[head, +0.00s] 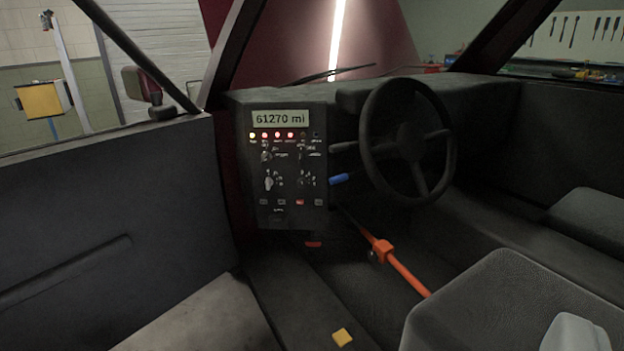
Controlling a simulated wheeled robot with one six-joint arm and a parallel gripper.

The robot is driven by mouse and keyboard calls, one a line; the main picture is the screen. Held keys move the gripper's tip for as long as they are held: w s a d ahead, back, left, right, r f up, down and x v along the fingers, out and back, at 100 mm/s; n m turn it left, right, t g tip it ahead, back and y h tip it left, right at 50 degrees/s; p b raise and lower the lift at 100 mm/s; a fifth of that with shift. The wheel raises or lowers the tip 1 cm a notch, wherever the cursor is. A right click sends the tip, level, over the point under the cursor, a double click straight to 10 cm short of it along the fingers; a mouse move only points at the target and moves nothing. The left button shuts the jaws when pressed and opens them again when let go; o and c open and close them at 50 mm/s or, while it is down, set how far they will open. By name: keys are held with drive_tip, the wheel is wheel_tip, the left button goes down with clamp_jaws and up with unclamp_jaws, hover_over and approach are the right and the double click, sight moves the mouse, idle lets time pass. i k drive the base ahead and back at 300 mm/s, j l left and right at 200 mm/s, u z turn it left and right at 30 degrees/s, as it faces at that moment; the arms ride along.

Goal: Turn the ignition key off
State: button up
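The dark dash panel (287,222) stands left of the steering wheel, inside the vehicle. A small pale knob or key-like piece (269,181) sits at the panel's lower left, and a similar dark knob (301,181) is to its right. They are too small for me to tell which, if either, is the ignition key, or how it is turned. The display (281,119) reads 61270 mi, and several warning lights (277,135) below it are lit. My gripper is not in view.
The steering wheel (406,140) is right of the panel, with a blue-tipped stalk (339,179) between them. An orange bar (406,276) slants across the footwell. A grey seat (490,295) fills the lower right. The door (110,225) is at left.

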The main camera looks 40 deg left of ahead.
sight(266, 157)
drive_tip(key=u, duration=1.25)
